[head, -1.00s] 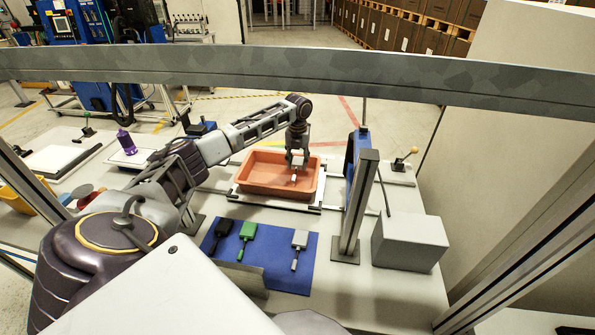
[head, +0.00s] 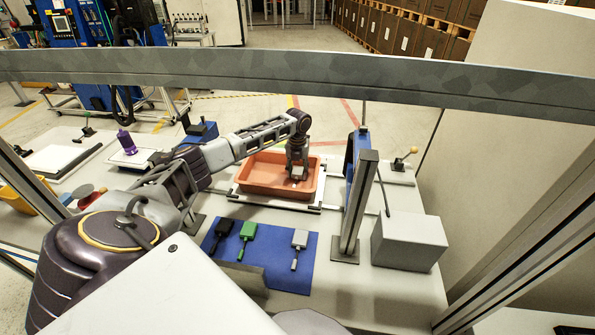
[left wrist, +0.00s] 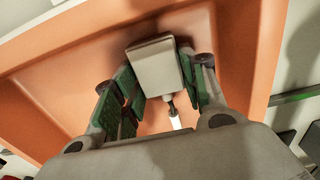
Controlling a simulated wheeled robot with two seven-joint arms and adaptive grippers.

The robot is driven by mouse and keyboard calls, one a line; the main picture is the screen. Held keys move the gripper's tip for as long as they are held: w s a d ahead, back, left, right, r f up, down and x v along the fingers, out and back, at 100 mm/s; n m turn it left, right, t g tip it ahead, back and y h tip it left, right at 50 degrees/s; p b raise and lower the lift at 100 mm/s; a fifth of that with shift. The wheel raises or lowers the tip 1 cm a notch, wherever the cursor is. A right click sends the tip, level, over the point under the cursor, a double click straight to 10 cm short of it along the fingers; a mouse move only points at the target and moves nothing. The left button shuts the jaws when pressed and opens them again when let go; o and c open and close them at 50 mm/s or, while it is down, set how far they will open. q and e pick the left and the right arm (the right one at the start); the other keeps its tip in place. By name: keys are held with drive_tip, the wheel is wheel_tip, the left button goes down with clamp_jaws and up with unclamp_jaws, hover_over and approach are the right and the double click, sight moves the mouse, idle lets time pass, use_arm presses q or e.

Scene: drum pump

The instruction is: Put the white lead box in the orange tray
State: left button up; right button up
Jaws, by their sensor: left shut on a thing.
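The orange tray (head: 250,186) sits near the middle of the table. My left gripper (head: 297,175) reaches down inside it, towards its right side. In the left wrist view, the left gripper (left wrist: 160,85) is shut on the white lead box (left wrist: 155,67), with green finger pads on both sides of it. A short dark lead with a white end sticks out of the box towards the palm. The tray's orange floor and walls (left wrist: 235,60) surround the box. I cannot tell whether the box touches the floor. My right gripper is not in view.
A metal post (head: 358,205) and a grey box (head: 410,242) stand to the right. A beam crosses above the table.

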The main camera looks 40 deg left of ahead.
sight(298, 171)
use_arm(q)
drive_tip(key=o, duration=1)
drive_tip(key=shift+f, duration=0.1)
drive_tip(key=shift+o, duration=0.2)
wheel_tip(298, 171, up, 12)
drive_tip(key=b, duration=0.1)
idle(0.3)
